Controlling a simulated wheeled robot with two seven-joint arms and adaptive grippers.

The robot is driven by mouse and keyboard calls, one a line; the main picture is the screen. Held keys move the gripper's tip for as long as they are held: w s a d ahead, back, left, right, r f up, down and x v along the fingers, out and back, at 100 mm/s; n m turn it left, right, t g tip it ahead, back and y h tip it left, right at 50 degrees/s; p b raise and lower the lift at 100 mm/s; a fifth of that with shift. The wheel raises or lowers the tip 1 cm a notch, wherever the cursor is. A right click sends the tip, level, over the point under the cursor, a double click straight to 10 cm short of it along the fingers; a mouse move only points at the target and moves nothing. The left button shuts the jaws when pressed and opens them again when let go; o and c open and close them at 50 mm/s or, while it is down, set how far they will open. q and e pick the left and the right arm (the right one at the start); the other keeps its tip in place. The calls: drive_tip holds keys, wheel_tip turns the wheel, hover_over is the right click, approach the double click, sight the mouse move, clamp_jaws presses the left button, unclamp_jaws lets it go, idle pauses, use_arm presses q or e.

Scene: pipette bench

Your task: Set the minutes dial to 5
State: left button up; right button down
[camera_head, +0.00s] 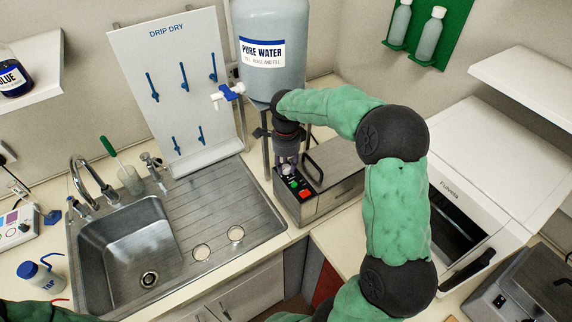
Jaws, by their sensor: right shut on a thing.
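A steel bench unit (325,205) with a black handle on its lid stands right of the sink. Its sloped black front panel has a green button (294,184) and a red button (304,193). My right gripper (288,169) reaches down from above to the far left end of this panel. It is shut on the minutes dial there. The gripper hides most of the dial, so its pointer and marks cannot be read. My left gripper is out of view; a bit of green arm shows at the bottom left edge.
The pure water tank (268,75) stands just behind my right gripper, its blue-handled tap (229,95) at the left. The sink (130,245) and drip board (180,95) lie left. A white Fulvelle-like machine (485,185) stands right of my arm.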

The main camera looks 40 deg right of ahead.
sight(286, 167)
drive_tip(key=c, duration=1.2)
unclamp_jaws()
wheel_tip(286, 167, up, 12)
